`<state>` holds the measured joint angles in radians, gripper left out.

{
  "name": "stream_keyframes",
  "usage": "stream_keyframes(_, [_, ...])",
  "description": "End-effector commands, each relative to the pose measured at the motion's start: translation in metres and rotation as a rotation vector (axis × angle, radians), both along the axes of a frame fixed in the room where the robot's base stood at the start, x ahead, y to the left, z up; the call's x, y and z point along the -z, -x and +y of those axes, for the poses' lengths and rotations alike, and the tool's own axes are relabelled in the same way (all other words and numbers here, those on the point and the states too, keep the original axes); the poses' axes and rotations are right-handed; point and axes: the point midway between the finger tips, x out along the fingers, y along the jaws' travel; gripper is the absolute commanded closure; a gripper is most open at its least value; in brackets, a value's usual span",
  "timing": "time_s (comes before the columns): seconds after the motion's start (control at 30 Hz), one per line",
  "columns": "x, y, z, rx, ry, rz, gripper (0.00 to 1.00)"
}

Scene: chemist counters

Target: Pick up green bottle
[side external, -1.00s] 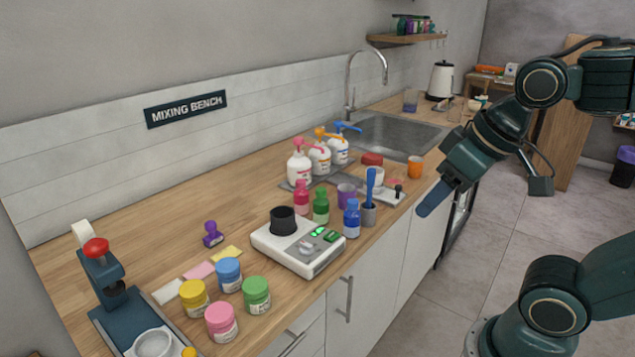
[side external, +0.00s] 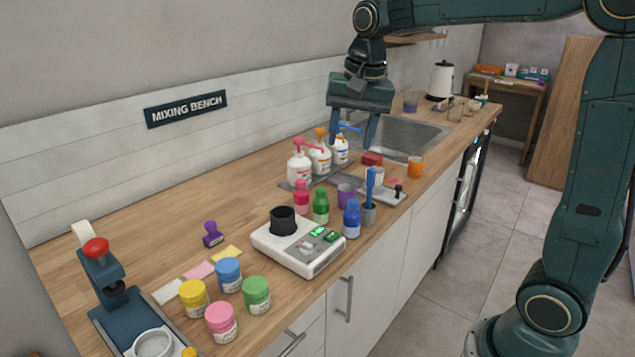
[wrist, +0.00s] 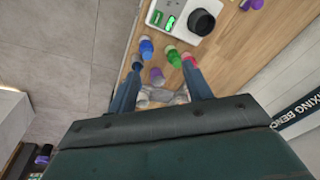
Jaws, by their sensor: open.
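The green bottle (side external: 321,207) stands upright on the wooden counter, between a pink bottle (side external: 301,197) and a blue bottle (side external: 351,218), behind the white scale (side external: 298,246). In the wrist view the green bottle (wrist: 172,54) shows beyond my fingers, with the pink bottle (wrist: 189,60) to its right and the blue bottle (wrist: 146,48) to its left.
White pump bottles (side external: 319,158) stand behind the small bottles. A purple cup (side external: 346,194) and a blue-handled tool in a grey holder (side external: 369,200) stand close to the right. Several lidded jars (side external: 228,275) sit at the front left. The sink (side external: 400,138) lies behind.

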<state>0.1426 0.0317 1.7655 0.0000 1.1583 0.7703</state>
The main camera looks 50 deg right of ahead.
Motion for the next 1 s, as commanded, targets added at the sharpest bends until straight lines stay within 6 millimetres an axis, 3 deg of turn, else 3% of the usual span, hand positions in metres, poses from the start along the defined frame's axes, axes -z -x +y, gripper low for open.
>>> stream_keyframes(0.2, [0.02, -0.047, -0.021, 0.196, -0.035, 0.066, 0.5])
stream_keyframes(0.5, [0.054, -0.097, -0.049, 0.447, -0.067, 0.142, 0.5])
stream_keyframes(0.7, [0.069, -0.112, -0.06, 0.538, -0.076, 0.168, 0.5])
stream_keyframes(1.0, [0.073, -0.115, -0.062, 0.556, -0.077, 0.173, 0.5])
